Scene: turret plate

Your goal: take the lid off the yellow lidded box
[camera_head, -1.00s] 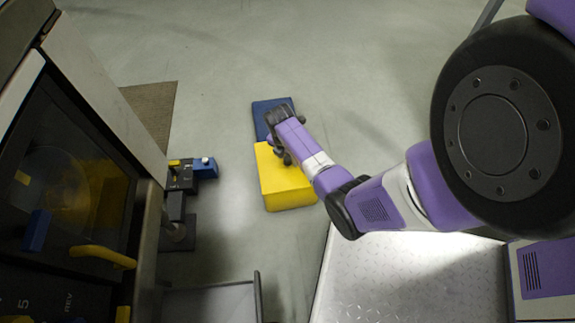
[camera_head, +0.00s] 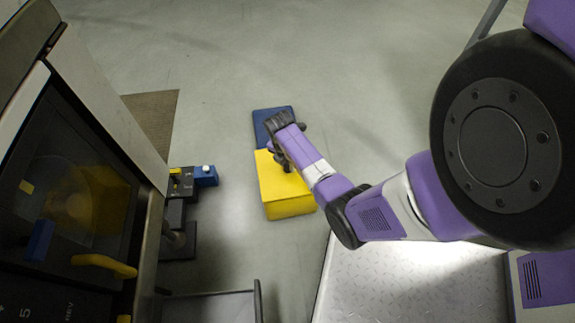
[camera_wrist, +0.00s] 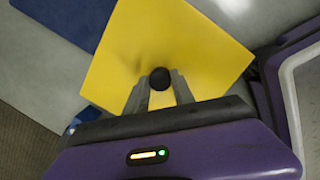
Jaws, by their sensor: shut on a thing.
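The yellow lidded box (camera_head: 283,190) stands on the floor in the middle of the head view, in front of a dark blue flat thing. Its yellow top fills much of the wrist view (camera_wrist: 165,45), with a round black knob (camera_wrist: 160,78) on it. My gripper (camera_wrist: 159,90) has its two fingers on either side of the knob and is shut on it. In the head view my gripper (camera_head: 275,158) is over the box's top, and my wrist hides part of it. I cannot tell whether the lid is apart from the box.
The dark blue flat thing (camera_head: 268,113) lies just behind the box. A machine with a dark window and yellow handle (camera_head: 103,265) stands at the left. A small black-and-blue device (camera_head: 190,180) is left of the box. The floor behind is open.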

